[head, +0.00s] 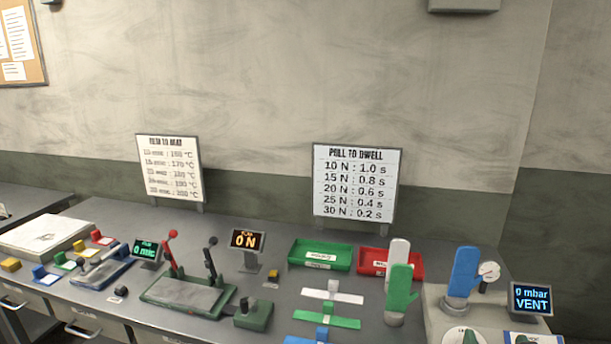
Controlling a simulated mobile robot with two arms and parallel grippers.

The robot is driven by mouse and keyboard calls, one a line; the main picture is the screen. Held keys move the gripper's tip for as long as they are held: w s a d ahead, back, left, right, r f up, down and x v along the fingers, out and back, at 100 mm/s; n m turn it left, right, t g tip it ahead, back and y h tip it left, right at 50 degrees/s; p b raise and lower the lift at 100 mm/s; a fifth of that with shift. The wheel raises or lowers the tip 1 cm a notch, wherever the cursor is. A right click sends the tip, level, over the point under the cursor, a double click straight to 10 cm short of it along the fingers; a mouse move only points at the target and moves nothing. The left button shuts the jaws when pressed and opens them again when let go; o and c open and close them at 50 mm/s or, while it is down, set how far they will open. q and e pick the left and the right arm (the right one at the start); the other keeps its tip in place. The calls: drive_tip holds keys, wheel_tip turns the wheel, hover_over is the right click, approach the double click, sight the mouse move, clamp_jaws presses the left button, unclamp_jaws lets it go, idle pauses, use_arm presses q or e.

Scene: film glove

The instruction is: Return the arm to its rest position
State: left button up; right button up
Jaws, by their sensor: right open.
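Neither of my grippers nor my arms can be made out in the head view. The bench (240,228) shows along the lower part of the picture. Upright glove-shaped pieces stand at its right: a white one (399,252), a green one (400,288) in front of it, and a blue one (464,270) by a round gauge (489,270). Flat white (333,292), green (327,318) and blue strips lie left of them. The blue strip is partly cut off by the bottom edge.
A green tray (320,267) and a red tray (374,270) sit at the back. A press with red and black levers (187,293) stands left of centre. Displays read 0 N (246,239) and 0 mbar VENT (531,299). Two sign boards stand behind. Small coloured blocks lie at left.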

drive_tip(key=s+d+f+m+g, duration=0.1)
drive_tip(key=s+f+m+g, duration=0.3)
drive_tip(key=f, duration=0.9)
drive_tip(key=s+d+f+m+g+y+b, duration=0.15)
drive_tip(key=s+f+m, duration=0.35)
drive_tip(key=f, duration=0.7)
drive_tip(key=s+f+m+g, duration=0.2)
drive_tip(key=f+m+g, duration=0.3)
drive_tip(key=f, duration=0.8)
use_arm(q)
drive_tip(key=shift+w+f, duration=0.2)
drive_tip(key=shift+f, duration=0.7)
use_arm(e)
drive_tip(key=s+a+f+m+g+y, duration=0.1)
drive_tip(key=s+a+f+m, duration=0.3)
drive_tip(key=s, duration=0.6)
drive_tip(key=s+a+f+m+g+y, duration=0.1)
drive_tip(key=s+a+f+m+g, duration=0.2)
drive_tip(key=s+a+f+m, duration=0.2)
drive_tip(key=s+a+f+m+g+y, duration=0.1)
drive_tip(key=s+a+f+m, duration=0.4)
drive_tip(key=s+f, duration=0.6)
drive_tip(key=s+m+g, duration=0.1)
drive_tip(key=s+m, duration=0.1)
drive_tip(key=s, duration=0.4)
drive_tip(key=shift+s+a+m, duration=0.15)
drive_tip(key=shift+s+m, duration=0.05)
drive_tip(key=shift+m, duration=0.2)
